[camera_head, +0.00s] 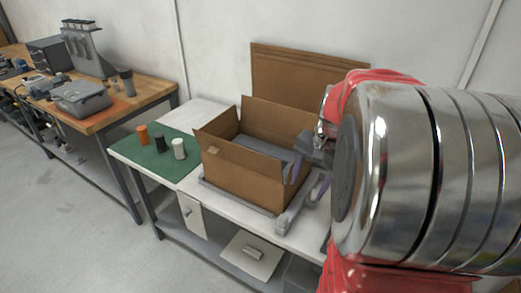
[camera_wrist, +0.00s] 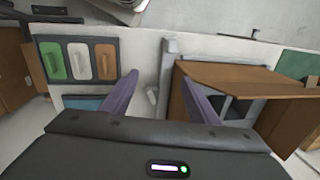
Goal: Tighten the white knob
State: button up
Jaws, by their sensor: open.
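A white knob-like cylinder (camera_head: 179,148) stands upright on the green mat (camera_head: 152,162) at the left of the white table in the head view. A black cylinder (camera_head: 160,145) and an orange one (camera_head: 143,134) stand to its left. My gripper (camera_head: 307,178) is open at the right side of the cardboard box, well apart from these cylinders. In the wrist view my gripper (camera_wrist: 158,80) shows two purple fingers spread apart, with a small white part (camera_wrist: 152,95) seen between them; I cannot tell what that part is.
The open cardboard box (camera_head: 245,165) stands mid-table, and its flap reaches near my right finger in the wrist view. A panel (camera_wrist: 92,62) with green, white and orange handles lies at left there. A wooden workbench (camera_head: 130,110) with tools stands at far left.

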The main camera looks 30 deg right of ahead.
aim_at(314, 193)
jog(key=w+d+f+m+t+y, duration=0.1)
jog(key=w+d+m+y, duration=0.1)
jog(key=d+m, duration=1.1)
jog(key=shift+w+d+y, duration=0.2)
jog(key=shift+d+y, duration=0.1)
jog(key=shift+d, duration=0.65)
jog(key=x, duration=1.4)
jog(key=shift+w+r, duration=0.1)
jog(key=shift+w, duration=0.1)
jog(key=shift+c, duration=0.3)
jog(key=c, duration=1)
